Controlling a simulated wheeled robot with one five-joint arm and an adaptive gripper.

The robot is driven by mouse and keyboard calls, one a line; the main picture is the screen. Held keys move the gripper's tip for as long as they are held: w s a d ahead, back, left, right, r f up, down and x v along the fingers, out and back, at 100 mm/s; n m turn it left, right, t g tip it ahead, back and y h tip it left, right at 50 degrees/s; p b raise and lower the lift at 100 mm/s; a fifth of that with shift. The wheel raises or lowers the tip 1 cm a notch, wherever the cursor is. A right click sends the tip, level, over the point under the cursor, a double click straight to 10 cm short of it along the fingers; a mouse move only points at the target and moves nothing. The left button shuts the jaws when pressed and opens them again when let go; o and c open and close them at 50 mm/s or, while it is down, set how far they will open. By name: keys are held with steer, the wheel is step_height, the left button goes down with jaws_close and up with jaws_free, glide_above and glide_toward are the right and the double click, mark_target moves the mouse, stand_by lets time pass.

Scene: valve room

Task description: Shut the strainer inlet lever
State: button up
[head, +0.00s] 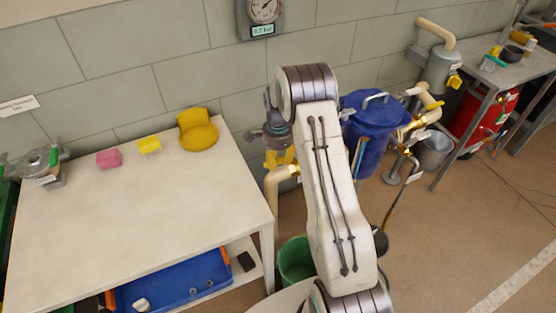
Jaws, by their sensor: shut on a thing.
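The strainer looks to be the blue lidded vessel (372,122) behind my arm, with a handle on its lid. A cream pipe (272,190) rises on its left side, between the white table and my arm. My gripper (273,140) hangs down behind my raised arm, over the top of this pipe, and is shut. A yellow piece (280,158), apparently the inlet lever, shows just below it. My arm hides part of the pipe and vessel. The fingertips and the lever's exact angle are too small to make out.
A white table (130,235) on the left holds a pink block (109,158), a yellow block (150,145) and a yellow rounded object (198,130). A green bucket (296,260) stands by my arm. Pipes with yellow handles and a metal bench (515,75) are at right. A gauge (263,12) hangs above.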

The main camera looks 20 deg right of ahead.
jaws_close()
steer(key=shift+s, duration=0.15)
steer(key=shift+s+d+f+n+b, duration=0.1)
steer(key=shift+s+f+n+b, duration=0.05)
steer(key=shift+s+n+b, duration=0.6)
steer(key=s+d+n+b, duration=0.3)
steer(key=s+d+n, duration=0.4)
steer(key=n, duration=0.9)
steer(key=shift+s+d, duration=0.15)
steer(key=shift+d, duration=1.3)
steer(key=shift+n, duration=0.35)
